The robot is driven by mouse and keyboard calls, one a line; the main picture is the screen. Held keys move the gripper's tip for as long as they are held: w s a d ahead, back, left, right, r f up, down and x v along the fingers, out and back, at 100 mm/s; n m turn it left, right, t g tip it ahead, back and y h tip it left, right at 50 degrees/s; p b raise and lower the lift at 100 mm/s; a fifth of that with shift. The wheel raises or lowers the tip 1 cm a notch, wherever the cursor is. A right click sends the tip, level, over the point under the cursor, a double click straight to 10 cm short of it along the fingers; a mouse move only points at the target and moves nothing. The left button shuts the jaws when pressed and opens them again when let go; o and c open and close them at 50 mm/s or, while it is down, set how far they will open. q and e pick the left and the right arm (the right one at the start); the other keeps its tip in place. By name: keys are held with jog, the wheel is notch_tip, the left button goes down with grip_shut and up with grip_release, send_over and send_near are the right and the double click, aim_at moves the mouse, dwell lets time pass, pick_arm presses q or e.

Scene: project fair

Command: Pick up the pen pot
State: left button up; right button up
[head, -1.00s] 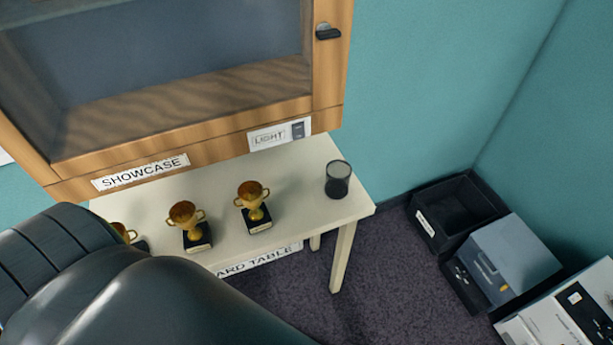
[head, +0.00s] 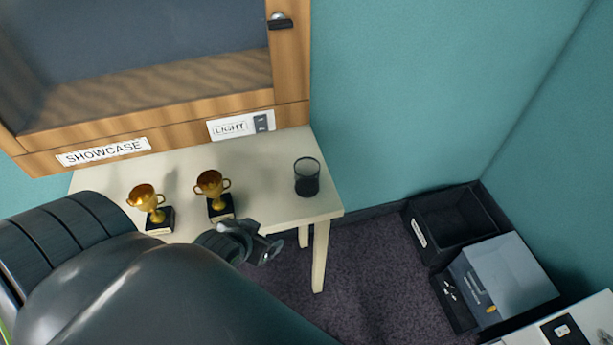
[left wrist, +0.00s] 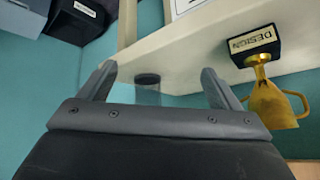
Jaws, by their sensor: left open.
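The pen pot (head: 307,177) is a dark, see-through cup standing upright on the right end of the cream award table (head: 270,160). It looks empty. My left gripper (head: 268,250) is in front of the table's front edge, lower left of the pot and apart from it. In the left wrist view the gripper (left wrist: 158,82) is open, and the pot (left wrist: 148,88) appears between its two fingers, beyond them. My right gripper is not in view.
Two gold trophies (head: 147,203) and (head: 212,190) stand left of the pot; the nearer one is close to my left gripper. The wooden showcase (head: 160,120) is behind. A black crate (head: 432,232) and a grey box (head: 505,280) sit on the floor at right.

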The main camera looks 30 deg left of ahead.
pick_arm(q)
jog(key=w+r+t, duration=0.6)
jog(key=w, duration=0.2)
jog(key=p, duration=0.2)
send_near(312, 162)
jog(key=w, duration=0.1)
jog(key=w+f, duration=0.1)
jog(key=w, duration=0.1)
jog(key=shift+a+f+n, duration=0.3)
jog(key=shift+a+f, duration=0.05)
jog(key=shift+f, duration=0.05)
jog(key=shift+w+p, duration=0.3)
jog(key=shift+w, duration=0.3)
jog(key=shift+p+x, duration=0.35)
jog(key=shift+x, duration=1.7)
jog(key=shift+f, duration=0.1)
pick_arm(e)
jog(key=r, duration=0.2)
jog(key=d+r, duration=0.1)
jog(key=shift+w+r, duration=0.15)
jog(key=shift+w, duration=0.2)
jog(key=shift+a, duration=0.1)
pick_arm(q)
jog(key=c, duration=1.1)
